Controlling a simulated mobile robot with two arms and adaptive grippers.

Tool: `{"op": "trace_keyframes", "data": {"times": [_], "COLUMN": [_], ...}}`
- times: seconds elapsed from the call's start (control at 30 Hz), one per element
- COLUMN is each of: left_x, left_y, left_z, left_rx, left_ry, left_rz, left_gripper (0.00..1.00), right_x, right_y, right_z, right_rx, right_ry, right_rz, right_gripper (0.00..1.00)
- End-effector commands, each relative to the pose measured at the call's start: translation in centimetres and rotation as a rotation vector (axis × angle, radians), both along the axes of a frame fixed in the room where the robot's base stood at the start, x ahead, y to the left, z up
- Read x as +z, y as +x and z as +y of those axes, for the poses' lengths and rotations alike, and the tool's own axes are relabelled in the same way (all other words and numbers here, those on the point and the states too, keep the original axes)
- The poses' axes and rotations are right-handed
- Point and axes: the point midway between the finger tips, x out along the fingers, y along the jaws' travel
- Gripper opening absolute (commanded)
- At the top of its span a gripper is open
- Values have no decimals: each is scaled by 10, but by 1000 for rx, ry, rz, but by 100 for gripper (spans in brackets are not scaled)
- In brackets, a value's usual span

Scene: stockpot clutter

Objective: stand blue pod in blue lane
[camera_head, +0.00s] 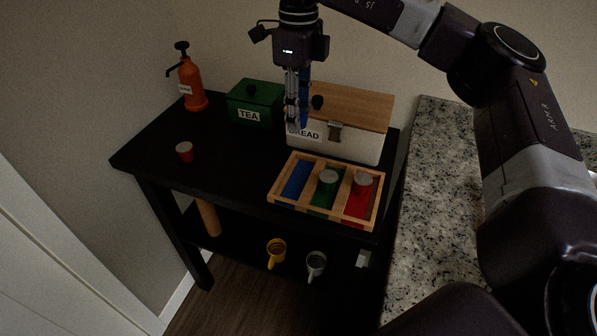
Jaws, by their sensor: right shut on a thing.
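My right gripper (296,122) points down in front of the bread box and is shut on a blue thing (305,88), which looks like the blue pod. The fingers hide much of it, so its exact shape and tilt are hard to tell. It is held above and behind the wooden lane tray (323,216). The blue lane (295,181) is the tray's left compartment and looks empty. My left gripper is not in view.
The bread box (360,146) stands behind the tray, with a green tea box (256,101) to its left. An orange pump bottle (191,88) is at the back left. A small red pod (184,152) is on the black table (215,165). Mugs are on the lower shelf.

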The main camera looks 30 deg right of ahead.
Motion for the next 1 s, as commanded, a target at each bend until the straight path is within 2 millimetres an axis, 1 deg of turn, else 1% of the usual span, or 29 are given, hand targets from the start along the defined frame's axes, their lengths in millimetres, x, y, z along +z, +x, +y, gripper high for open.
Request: {"op": "trace_keyframes", "data": {"times": [0.03,0.2,0.3,0.4,0.5,0.63,0.83,0.9,1.0], "left_x": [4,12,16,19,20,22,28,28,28], "left_y": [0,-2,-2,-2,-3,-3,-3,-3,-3], "left_z": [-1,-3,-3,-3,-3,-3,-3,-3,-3], "left_rx": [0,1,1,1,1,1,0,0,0], "left_ry": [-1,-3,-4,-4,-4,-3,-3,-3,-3], "left_rz": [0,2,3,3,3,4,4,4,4], "left_gripper": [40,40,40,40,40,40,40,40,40], "right_x": [-14,-59,-84,-103,-114,-125,-154,-160,-162], "right_y": [-1,-1,-2,-1,-1,-1,-1,-1,0], "right_z": [-1,-1,-1,-1,0,-1,0,0,0], "right_rx": [0,1,2,2,2,2,2,2,3], "right_ry": [-2,-2,-1,-1,-1,-1,-1,0,-1], "right_rz": [6,5,4,3,1,2,2,1,-1], "right_gripper": [19,19,19,19,19,19,19,19,19]}}
